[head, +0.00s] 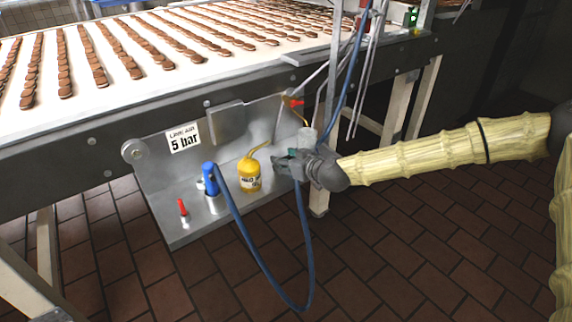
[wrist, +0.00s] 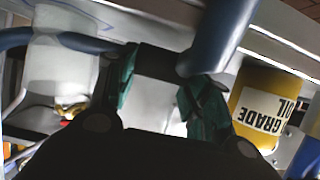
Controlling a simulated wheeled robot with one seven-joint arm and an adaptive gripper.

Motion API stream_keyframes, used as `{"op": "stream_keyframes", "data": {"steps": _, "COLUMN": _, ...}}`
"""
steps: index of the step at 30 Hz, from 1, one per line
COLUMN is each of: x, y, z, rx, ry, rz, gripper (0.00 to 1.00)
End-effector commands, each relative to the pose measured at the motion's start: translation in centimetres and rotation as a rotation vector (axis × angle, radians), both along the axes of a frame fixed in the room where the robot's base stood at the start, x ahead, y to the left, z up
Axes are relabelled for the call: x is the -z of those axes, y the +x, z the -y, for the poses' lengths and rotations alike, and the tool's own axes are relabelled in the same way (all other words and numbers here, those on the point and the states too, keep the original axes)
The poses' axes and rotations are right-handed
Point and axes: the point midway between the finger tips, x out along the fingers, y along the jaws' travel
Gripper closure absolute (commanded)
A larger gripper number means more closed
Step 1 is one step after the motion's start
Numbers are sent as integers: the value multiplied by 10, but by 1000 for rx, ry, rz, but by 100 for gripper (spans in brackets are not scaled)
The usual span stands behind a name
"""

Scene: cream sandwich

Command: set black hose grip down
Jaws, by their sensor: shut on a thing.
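My gripper (head: 282,163) is in front of the right part of the steel shelf panel, right of the yellow oil can. In the wrist view its green-padded fingers (wrist: 160,100) are shut on the black hose grip (wrist: 165,62), a short dark bar between the pads. Blue hose (wrist: 30,38) runs in from the left towards the grip. A thicker blue tube (wrist: 222,35) shows by the right finger; I cannot tell whether it joins the grip. In the head view the grip is too small to tell apart. The blue hose (head: 304,250) hangs in a loop below my gripper.
The steel shelf (head: 180,228) holds the yellow oil can (head: 250,177), a blue upright tool (head: 210,180) and a red-tipped item (head: 183,208). The can is close beside my gripper. A conveyor with biscuit rows (head: 130,62) lies above. Blue and grey lines hang behind the gripper.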

Motion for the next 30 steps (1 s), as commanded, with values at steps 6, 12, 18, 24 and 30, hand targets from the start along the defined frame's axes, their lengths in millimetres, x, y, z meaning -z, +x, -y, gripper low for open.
{"op": "stream_keyframes", "data": {"steps": 6, "x": 9, "y": 0, "z": 0, "rx": 1, "ry": 0, "rz": 1, "gripper": 75}}
{"op": "stream_keyframes", "data": {"steps": 12, "x": 9, "y": 0, "z": 0, "rx": 1, "ry": 0, "rz": 2, "gripper": 75}}
{"op": "stream_keyframes", "data": {"steps": 18, "x": 12, "y": 0, "z": 0, "rx": 1, "ry": 0, "rz": 1, "gripper": 45}}
{"op": "stream_keyframes", "data": {"steps": 24, "x": 11, "y": 0, "z": 0, "rx": 1, "ry": 0, "rz": 1, "gripper": 29}}
{"op": "stream_keyframes", "data": {"steps": 30, "x": 11, "y": 0, "z": 0, "rx": 1, "ry": 0, "rz": 1, "gripper": 29}}
